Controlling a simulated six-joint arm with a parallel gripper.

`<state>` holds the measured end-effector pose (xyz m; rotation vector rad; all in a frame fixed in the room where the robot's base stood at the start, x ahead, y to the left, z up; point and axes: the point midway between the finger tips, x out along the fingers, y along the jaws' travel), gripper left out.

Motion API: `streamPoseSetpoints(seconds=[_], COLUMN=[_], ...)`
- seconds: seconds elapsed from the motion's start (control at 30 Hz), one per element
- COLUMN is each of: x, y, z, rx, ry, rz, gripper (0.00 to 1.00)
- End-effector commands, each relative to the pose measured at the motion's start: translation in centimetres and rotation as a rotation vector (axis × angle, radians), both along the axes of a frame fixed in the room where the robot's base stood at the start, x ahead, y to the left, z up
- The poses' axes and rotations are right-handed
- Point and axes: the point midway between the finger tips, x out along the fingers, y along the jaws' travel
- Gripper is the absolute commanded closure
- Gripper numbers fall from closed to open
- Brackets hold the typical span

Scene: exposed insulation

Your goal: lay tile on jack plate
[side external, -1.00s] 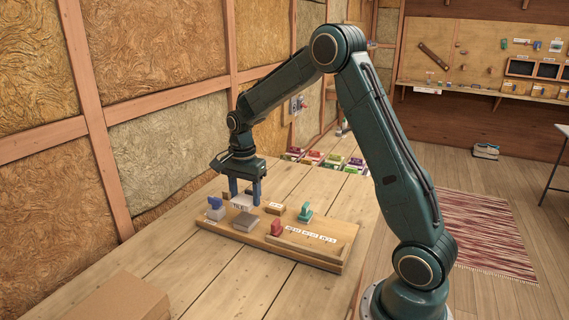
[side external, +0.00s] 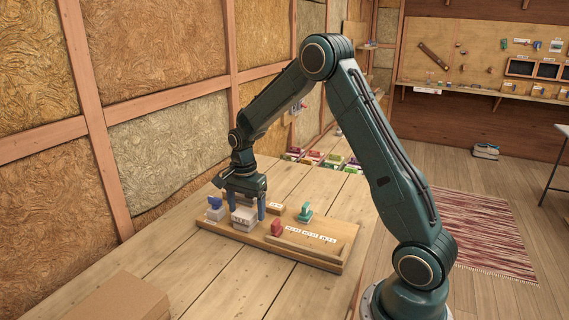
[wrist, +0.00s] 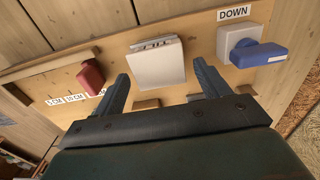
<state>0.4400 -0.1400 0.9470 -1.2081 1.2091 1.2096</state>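The white square tile (side external: 244,214) lies on the grey jack plate (side external: 247,227) on the wooden board, covering most of the plate's top. In the wrist view the tile (wrist: 158,64) looks flat, with a partly covered label at its far edge. My gripper (side external: 246,208) is just above and behind it, fingers pointing down. In the wrist view my gripper (wrist: 161,76) has its fingers spread, one to each side of the tile, with narrow gaps showing. It is open and holds nothing.
A blue-handled switch (side external: 215,208) labelled DOWN stands close left of the plate. A cardboard box (side external: 122,302) sits on the near tabletop.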

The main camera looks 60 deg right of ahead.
Motion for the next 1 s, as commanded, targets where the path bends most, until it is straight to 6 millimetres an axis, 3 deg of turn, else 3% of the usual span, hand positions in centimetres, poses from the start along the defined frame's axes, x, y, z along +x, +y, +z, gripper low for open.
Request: streamPoseSetpoints(seconds=[0.53, 1.0], x=[0.1, 0.1], y=[0.0, 0.0], z=[1.1, 8.0], rx=[-0.001, -0.002], ry=[-0.003, -0.005], rz=[0.000, 0.000], gripper=[0.24, 0.24])
